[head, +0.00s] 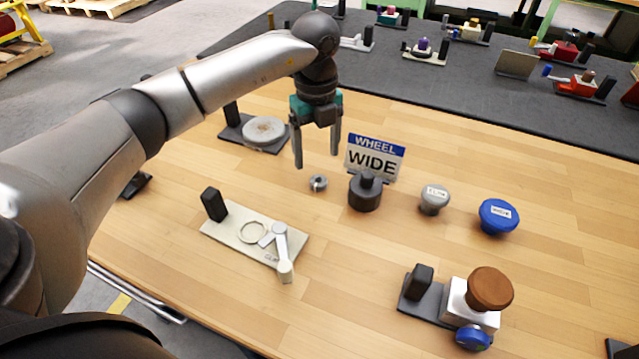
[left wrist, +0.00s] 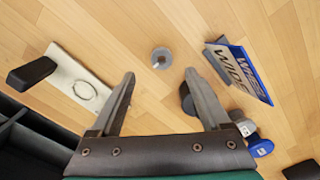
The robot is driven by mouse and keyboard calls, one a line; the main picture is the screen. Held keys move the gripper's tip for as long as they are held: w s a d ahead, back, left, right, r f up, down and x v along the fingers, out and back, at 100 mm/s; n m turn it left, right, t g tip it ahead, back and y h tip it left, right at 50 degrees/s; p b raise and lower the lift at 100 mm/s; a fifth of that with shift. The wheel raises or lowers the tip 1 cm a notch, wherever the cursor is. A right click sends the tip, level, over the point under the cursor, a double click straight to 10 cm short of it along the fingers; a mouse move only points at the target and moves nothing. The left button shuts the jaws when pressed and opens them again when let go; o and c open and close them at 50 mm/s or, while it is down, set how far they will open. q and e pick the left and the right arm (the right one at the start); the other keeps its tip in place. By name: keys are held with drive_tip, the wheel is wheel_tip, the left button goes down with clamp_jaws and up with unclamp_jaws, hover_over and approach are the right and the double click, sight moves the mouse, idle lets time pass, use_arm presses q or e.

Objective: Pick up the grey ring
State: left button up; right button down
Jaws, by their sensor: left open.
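The small grey ring (head: 318,183) lies on the wooden table, left of the dark grey knob. In the left wrist view the grey ring (left wrist: 161,58) sits just beyond the fingertips, near the line between them. My left gripper (head: 316,160) points down, open and empty, above the ring and apart from it. Its two fingers also show in the left wrist view (left wrist: 160,74). My right gripper is not in view.
The dark knob (head: 365,192) and the WHEEL WIDE sign (head: 375,157) stand close on the right. A grey knob (head: 434,199) and blue knob (head: 498,217) are farther right. A pale plate with a lever (head: 225,230) lies in front, a round disc (head: 263,130) behind left.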

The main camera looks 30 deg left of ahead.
sight(319, 180)
use_arm(q)
drive_tip(key=shift+w+d+f+b, duration=0.1)
drive_tip(key=shift+f+b, duration=0.15)
drive_tip(key=shift+f, duration=1.5)
drive_tip(key=shift+d+f+b, duration=0.1)
drive_tip(key=shift+f+b, duration=0.1)
drive_tip(key=shift+f, duration=1.5)
clamp_jaws()
